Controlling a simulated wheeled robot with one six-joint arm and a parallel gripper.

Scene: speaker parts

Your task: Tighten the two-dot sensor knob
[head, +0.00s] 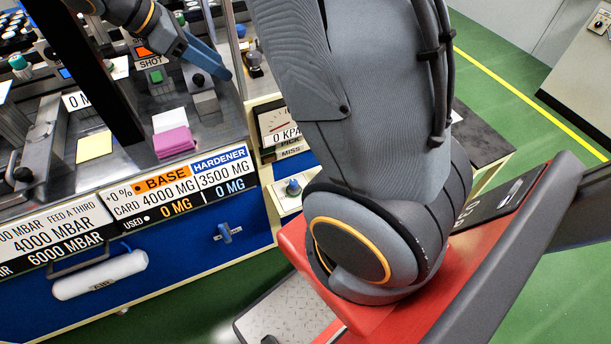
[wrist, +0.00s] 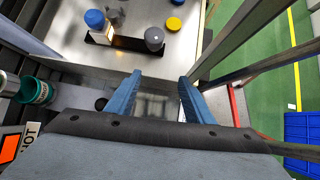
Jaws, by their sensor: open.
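My gripper (wrist: 160,79) is open, its two blue fingers apart with nothing held between them. In the head view my gripper (head: 212,60) is at the upper left, over the bench by the panel marked SHOT. In the wrist view a grey round-topped part (wrist: 154,38) and a blue-capped part (wrist: 95,19) stand on a dark strip beyond the fingertips. In the head view a small blue-grey knob (head: 293,187) stands on a pale ledge below the gauge. I cannot make out two dots on any knob, so I cannot tell which is the sensor knob.
A yellow disc (wrist: 173,24) lies near the grey part. A teal cup (wrist: 38,91) is at the left of the wrist view. A post (head: 95,65) rises beside my gripper. A gauge (head: 279,124) faces the front. Green floor (head: 510,95) is clear at the right.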

